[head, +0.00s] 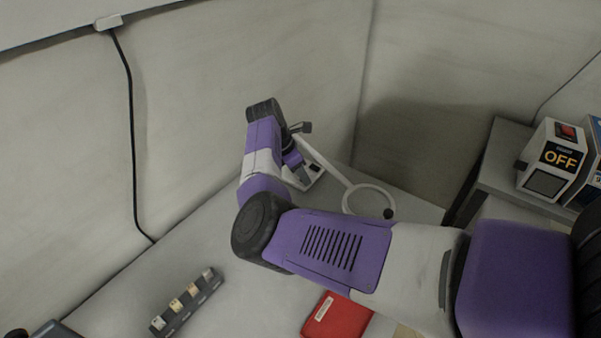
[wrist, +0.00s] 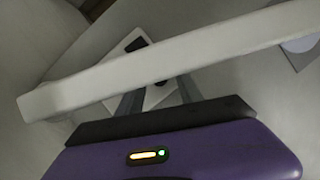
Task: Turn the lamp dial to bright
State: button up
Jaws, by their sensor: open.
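A white lamp stands near the back corner of the worktop, with a ring head (head: 349,203) and a slanting arm (head: 325,165). Its pale base (head: 300,183) is partly hidden by my gripper (head: 296,160). In the wrist view the lamp arm (wrist: 190,52) crosses in front of my gripper (wrist: 158,92) and hides part of its fingers. Beyond it lies the white base plate (wrist: 118,52) with a dark oval spot (wrist: 137,44), perhaps the dial. My gripper is open, with its fingers pointing toward the base. Contact and dial setting cannot be made out.
A power strip (head: 187,302) lies at the front left and a red item (head: 336,315) at the front. A box marked OFF (head: 545,178) stands on a raised surface at the right. A black cable (head: 131,120) hangs down the left wall. The worktop's left side is fairly clear.

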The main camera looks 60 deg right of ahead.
grip_shut()
jog(key=shift+r, duration=0.1)
jog(key=shift+a+r+n+p, duration=0.1)
jog(key=shift+n+p, duration=0.3)
jog(key=shift+p, duration=0.3)
jog(key=shift+s+r+n+t+p, duration=0.15)
jog(key=shift+n+t+p, duration=0.35)
jog(key=shift+n+p, duration=0.55)
jog(key=shift+n+t+p, duration=0.3)
jog(key=shift+n+p, duration=0.25)
jog(key=shift+p, duration=0.35)
jog(key=shift+f+n+h, duration=0.35)
jog(key=shift+n+h, duration=0.05)
